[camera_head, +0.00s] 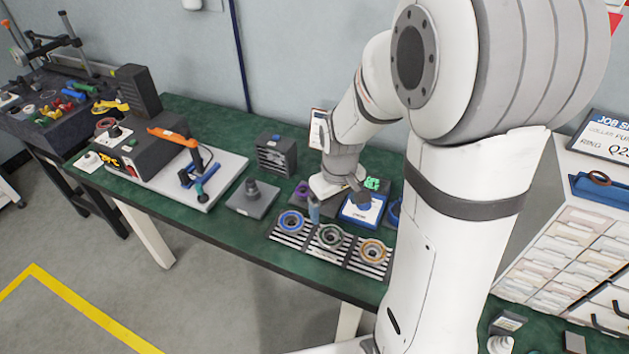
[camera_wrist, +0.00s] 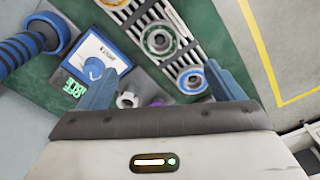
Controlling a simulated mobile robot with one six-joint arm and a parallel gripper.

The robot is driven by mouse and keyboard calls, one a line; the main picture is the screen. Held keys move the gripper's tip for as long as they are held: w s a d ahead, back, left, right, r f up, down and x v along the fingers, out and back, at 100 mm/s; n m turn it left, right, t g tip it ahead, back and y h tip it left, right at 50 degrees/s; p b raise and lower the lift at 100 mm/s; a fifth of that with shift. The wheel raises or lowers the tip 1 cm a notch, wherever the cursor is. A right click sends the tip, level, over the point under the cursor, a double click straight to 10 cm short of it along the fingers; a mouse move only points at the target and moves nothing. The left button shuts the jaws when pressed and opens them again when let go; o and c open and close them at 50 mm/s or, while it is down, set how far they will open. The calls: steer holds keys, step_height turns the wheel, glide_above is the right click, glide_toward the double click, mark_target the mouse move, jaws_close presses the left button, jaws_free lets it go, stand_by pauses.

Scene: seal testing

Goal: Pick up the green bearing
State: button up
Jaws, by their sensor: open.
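The green bearing (camera_head: 330,236) is a ring with a thin green band around grey metal. It lies on the middle striped pad in the head view, between the blue bearing (camera_head: 291,222) and the orange bearing (camera_head: 372,250). In the wrist view the green bearing (camera_wrist: 158,38) lies ahead of my gripper (camera_wrist: 162,75), beyond the fingertips. The blue bearing (camera_wrist: 192,80) shows close to the right finger. My gripper (camera_head: 337,204) is open and empty, above the table just behind the row of bearings in the head view.
A grey block with a dark post (camera_head: 253,196) stands left of the bearings. A white base (camera_head: 215,180) carries an orange-handled tool. The green tabletop (camera_head: 240,224) ends just in front.

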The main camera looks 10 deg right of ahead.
steer(key=n, duration=0.1)
glide_toward(330, 237)
steer(key=w, duration=0.1)
step_height(330, 237, down, 2)
steer(key=shift+w+d+f+g+p, duration=0.15)
steer(key=shift+f+g+p, duration=0.15)
steer(key=shift+p, duration=0.15)
steer(key=f, duration=0.2)
steer(key=f+p, duration=0.1)
steer(key=shift+s+f, duration=0.4)
steer(key=shift+f, duration=0.65)
steer(key=c, duration=1.3)
steer(key=shift+o, duration=0.2)
steer(key=shift+r, duration=0.15)
step_height(330, 237, up, 10)
steer(key=shift+b, duration=0.45)
